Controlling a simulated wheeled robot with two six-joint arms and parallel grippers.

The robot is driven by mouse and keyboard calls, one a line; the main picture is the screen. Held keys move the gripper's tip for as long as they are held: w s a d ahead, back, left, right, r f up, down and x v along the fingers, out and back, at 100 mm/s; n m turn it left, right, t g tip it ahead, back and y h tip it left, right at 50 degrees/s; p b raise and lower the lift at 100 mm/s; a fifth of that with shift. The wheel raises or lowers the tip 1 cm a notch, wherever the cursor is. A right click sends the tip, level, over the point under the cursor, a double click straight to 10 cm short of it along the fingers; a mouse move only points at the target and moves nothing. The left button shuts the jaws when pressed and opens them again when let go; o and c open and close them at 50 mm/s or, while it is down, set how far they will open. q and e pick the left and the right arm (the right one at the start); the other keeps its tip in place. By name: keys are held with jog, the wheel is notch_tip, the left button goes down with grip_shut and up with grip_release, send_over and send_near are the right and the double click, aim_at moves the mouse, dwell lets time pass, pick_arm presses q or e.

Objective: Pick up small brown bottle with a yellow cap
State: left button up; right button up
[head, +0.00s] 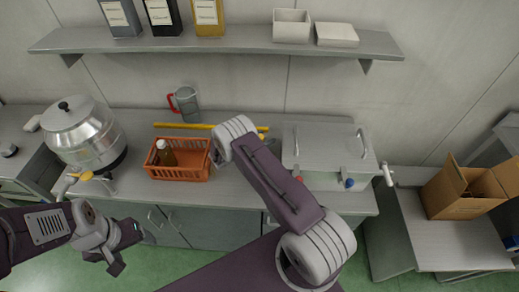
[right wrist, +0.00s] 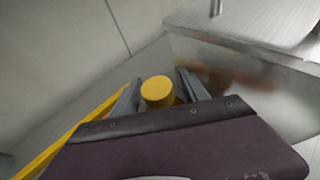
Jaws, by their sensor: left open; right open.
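A round yellow cap (right wrist: 157,90) sits between the two fingers of my right gripper (right wrist: 160,84) in the right wrist view. The fingers are open, one on each side of it. What is under the cap is mostly hidden. In the head view my right arm hides that gripper, and only a bit of yellow shows past the wrist. A brown bottle (head: 166,155) with a pale yellowish cap stands in the orange basket (head: 180,174), left of my right wrist. My left gripper (head: 124,248) is open and empty, low in front of the counter.
A yellow bar (head: 183,126) lies along the counter behind the basket. A grey measuring jug (head: 188,104) with a red handle stands behind it. A steel pot (head: 82,134) is at left, a steel box (head: 325,150) right of my arm. A cardboard box (head: 452,194) stands far right.

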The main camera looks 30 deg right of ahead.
jog(key=shift+w+d+f, duration=0.1)
jog(key=shift+d+f, duration=0.05)
jog(key=shift+d, duration=0.05)
jog(key=shift+c, duration=1)
jog(key=c, duration=0.5)
grip_shut()
